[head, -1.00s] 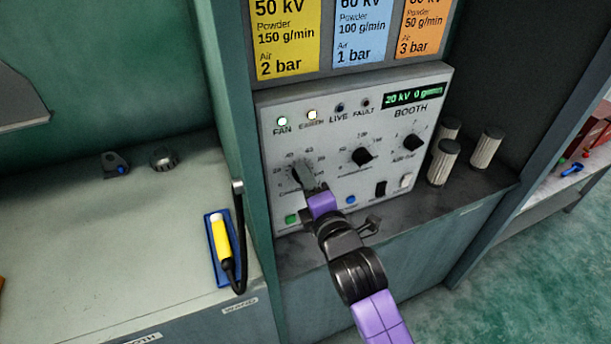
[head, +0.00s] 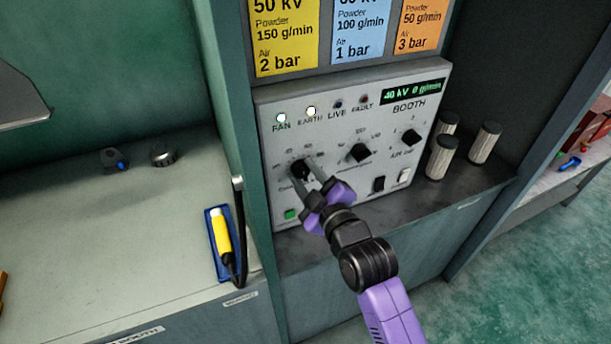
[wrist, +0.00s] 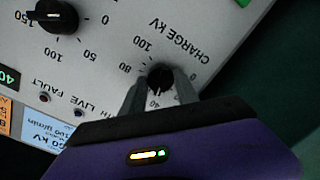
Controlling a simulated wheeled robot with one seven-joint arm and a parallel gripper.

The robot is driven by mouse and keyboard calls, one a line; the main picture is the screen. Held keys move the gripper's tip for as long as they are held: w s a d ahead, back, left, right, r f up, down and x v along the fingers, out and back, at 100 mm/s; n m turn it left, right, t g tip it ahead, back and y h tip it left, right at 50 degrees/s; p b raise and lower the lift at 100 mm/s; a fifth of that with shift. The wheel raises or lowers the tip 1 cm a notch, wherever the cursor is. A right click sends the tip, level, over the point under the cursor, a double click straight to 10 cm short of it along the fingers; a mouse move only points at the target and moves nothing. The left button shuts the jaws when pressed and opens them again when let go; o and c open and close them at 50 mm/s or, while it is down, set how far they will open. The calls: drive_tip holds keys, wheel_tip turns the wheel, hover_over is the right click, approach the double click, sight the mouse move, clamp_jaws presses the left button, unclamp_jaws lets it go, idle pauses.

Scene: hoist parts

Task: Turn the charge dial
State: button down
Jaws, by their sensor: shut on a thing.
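The charge dial (head: 300,169) is a black knob at the lower left of the grey booth panel (head: 340,200). In the wrist view the dial (wrist: 159,78) sits under the "CHARGE kV" lettering, with its scale around it. My gripper (head: 308,172) reaches the panel from the lower right, and its two grey fingers are shut on the dial, one on each side. The wrist view shows the same fingers around it (wrist: 160,88). The green display (head: 412,92) reads 40 kV and 0 g/min. Part of the scale is hidden behind the fingers.
Two more black knobs, the middle one (head: 360,152) and the right one (head: 410,137), are on the panel. The FAN lamp (head: 281,118) and EARTH lamp (head: 311,112) are lit. Several cylindrical filters (head: 484,143) stand to the right. A yellow-handled tool (head: 221,232) lies left.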

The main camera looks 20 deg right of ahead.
drive_tip(key=m, duration=0.4)
drive_tip(key=shift+d+f+y+b, duration=0.15)
drive_tip(key=shift+y+b, duration=0.25)
drive_tip(key=m, duration=0.3)
drive_tip(key=shift+m, duration=0.4)
drive_tip(key=m, duration=0.4)
drive_tip(key=shift+t+y, duration=0.3)
drive_tip(key=shift+t, duration=0.1)
drive_tip(key=shift+f+m, duration=0.15)
drive_tip(key=shift+m, duration=1.95)
drive_tip(key=c, duration=0.9)
unclamp_jaws()
